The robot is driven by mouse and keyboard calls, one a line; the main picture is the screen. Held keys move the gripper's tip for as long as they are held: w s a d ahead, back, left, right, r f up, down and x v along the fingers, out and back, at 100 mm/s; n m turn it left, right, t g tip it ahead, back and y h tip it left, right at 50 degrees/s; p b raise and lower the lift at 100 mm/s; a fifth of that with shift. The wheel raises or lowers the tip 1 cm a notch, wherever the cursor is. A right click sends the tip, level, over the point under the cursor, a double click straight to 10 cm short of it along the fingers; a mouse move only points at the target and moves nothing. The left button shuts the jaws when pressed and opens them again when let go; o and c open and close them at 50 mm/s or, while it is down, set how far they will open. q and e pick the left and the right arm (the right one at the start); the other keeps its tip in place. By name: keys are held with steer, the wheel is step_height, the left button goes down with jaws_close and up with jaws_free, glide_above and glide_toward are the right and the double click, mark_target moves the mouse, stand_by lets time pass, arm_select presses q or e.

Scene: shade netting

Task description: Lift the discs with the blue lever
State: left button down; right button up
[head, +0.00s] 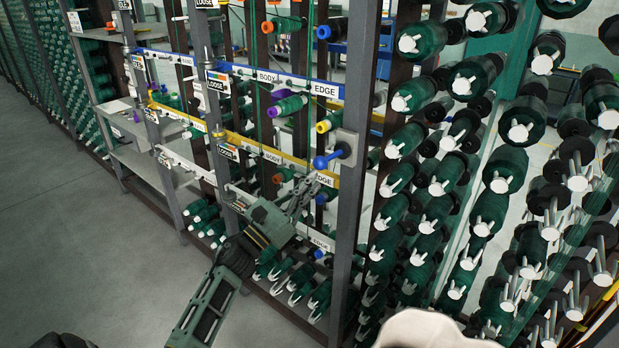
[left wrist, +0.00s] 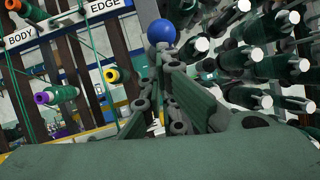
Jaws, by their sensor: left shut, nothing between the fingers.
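The blue lever (head: 328,160) has a round blue knob and sticks out to the left from a grey box (head: 346,148) on a rack post. Its knob (left wrist: 164,33) also shows in the left wrist view, just beyond my fingertips. My left gripper (head: 306,188) is shut and empty, below and slightly left of the knob in the head view. I cannot tell whether the fingers touch the lever. Small dark parts sit along the labelled rails (head: 270,153), but I cannot clearly tell which are the discs. My right gripper is not in view.
Green thread spools on white-ended pegs (head: 405,100) crowd the right side. A dark upright post (head: 350,210) stands close to my gripper. Grey floor (head: 80,250) is clear at left.

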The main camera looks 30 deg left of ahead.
arm_select(q)
steer(key=r+g+p, duration=0.1)
steer(key=p, duration=0.1)
steer(key=s+r+g+p, duration=0.1)
steer(key=r+p, duration=0.1)
steer(key=p, duration=0.1)
steer(key=shift+r+n+y, duration=0.3)
steer(key=shift+y, duration=0.1)
stand_by(0.6)
steer(key=shift+f, duration=0.15)
